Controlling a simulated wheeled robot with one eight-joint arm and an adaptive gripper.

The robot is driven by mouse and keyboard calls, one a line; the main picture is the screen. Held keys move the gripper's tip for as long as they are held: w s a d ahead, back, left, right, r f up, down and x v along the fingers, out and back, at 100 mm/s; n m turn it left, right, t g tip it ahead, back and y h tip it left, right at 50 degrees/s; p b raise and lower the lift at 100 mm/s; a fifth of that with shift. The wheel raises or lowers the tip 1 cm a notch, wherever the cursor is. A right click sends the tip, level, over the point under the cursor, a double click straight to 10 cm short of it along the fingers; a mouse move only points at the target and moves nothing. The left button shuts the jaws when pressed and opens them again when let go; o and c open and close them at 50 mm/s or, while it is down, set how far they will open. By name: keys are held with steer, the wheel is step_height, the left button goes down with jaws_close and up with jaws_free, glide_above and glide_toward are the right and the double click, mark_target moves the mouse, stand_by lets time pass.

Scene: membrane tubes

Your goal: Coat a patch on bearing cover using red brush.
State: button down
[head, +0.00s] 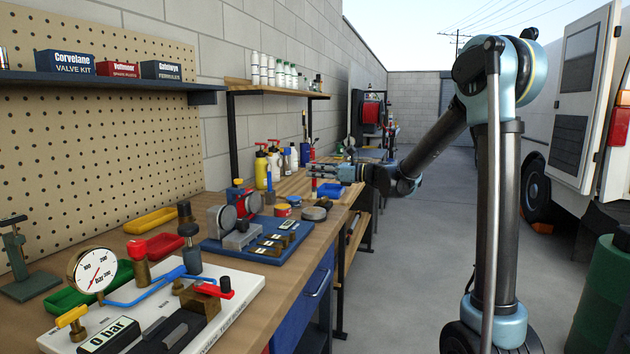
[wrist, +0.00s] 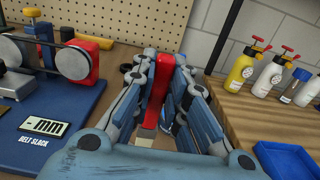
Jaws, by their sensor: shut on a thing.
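My gripper (head: 321,171) is over the far part of the workbench, its fingers pointing left. It is shut on the red brush (head: 313,155), which stands roughly upright between the fingers. Below and nearer than the gripper, a flat dark round piece (head: 313,213) lies on the bench. It may be the bearing cover, but I cannot tell for sure. The brush is apart from it.
A blue board with pulleys (head: 250,244) lies nearer on the bench; it also shows at left in the wrist view (wrist: 60,158). A small tin (head: 282,210), a blue tray (head: 330,190) and spray bottles (head: 261,168) stand around the gripper. A pegboard wall (head: 100,130) bounds the left.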

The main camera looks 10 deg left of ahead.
steer(key=shift+r, duration=2.35)
steer(key=shift+s, duration=0.15)
